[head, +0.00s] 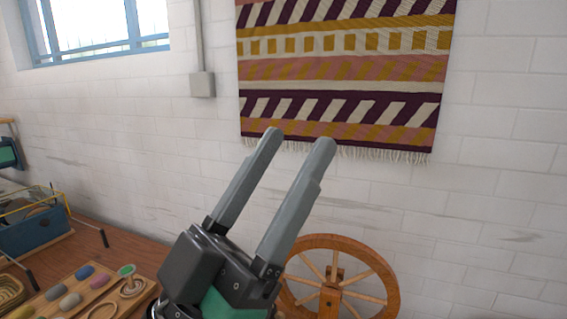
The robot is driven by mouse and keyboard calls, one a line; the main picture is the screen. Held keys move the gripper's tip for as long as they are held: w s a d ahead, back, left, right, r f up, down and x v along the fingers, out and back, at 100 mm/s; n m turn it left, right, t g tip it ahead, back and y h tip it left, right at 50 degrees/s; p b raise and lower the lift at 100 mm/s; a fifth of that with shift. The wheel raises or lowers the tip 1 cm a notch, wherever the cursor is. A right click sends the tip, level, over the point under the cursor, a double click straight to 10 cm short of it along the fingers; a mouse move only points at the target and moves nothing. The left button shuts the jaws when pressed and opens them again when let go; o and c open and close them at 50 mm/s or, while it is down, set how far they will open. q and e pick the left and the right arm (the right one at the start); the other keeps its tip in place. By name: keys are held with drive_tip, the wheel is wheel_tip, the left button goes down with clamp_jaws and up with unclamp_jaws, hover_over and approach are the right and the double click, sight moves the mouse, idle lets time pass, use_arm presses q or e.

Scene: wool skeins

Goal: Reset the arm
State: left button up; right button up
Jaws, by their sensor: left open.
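My left gripper (296,142) is in the middle of the head view, raised with its two grey fingers pointing up and a little to the right. The fingers stand apart with nothing between them, so it is open and empty. Its dark body with a green part shows at the bottom of the view. My right gripper does not show.
A wooden table (110,248) at lower left bears a wooden tray (98,291) of several coloured pieces and a blue crate (36,232). A wooden spinning wheel (388,277) stands behind my gripper at right. A striped tapestry (345,70) hangs on the white wall.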

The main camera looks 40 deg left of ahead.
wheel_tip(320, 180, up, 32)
drive_tip(key=p, duration=3.2)
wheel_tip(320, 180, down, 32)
drive_tip(key=b, duration=3.1)
drive_tip(key=shift+b, duration=0.4)
